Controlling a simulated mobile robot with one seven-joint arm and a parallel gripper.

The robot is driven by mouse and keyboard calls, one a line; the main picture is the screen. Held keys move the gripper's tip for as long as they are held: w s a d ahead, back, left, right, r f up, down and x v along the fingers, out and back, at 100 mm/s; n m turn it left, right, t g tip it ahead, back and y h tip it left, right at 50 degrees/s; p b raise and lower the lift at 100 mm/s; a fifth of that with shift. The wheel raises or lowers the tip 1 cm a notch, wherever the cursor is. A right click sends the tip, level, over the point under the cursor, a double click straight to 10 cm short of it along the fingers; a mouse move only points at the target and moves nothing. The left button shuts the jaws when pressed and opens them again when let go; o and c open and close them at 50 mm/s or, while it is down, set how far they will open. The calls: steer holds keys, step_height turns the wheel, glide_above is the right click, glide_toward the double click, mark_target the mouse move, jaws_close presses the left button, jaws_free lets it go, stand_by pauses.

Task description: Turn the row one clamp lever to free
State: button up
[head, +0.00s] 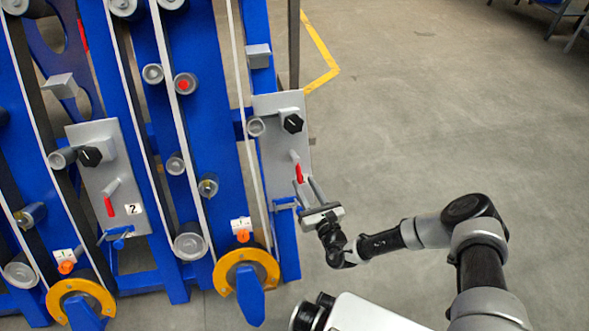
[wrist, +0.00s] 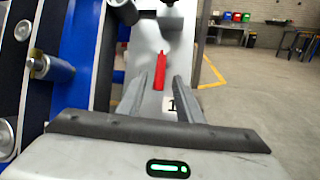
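The row one clamp lever (head: 299,173) has a red handle and sits on the grey right-hand panel (head: 270,107), hanging roughly downward in the head view. In the wrist view the red lever (wrist: 160,70) appears upright in the picture, in the gap between the fingers, above a label reading 1 (wrist: 170,103). My gripper (head: 306,184) is open, its two fingers pointing at the panel just by the lever's lower end. In the wrist view the gripper (wrist: 160,82) has a finger on each side of the handle, with no clear contact. The exact depth cannot be told.
A second grey panel (head: 97,150) labelled 2, with its own red lever (head: 109,206), stands to the left. A black knob (head: 292,123) sits above the row one lever. Blue frame beams (head: 205,120) and rollers fill the left. Open concrete floor lies to the right.

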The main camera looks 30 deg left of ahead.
steer(key=shift+b+x, duration=1.2)
steer(key=shift+x, duration=3.35)
jaws_close()
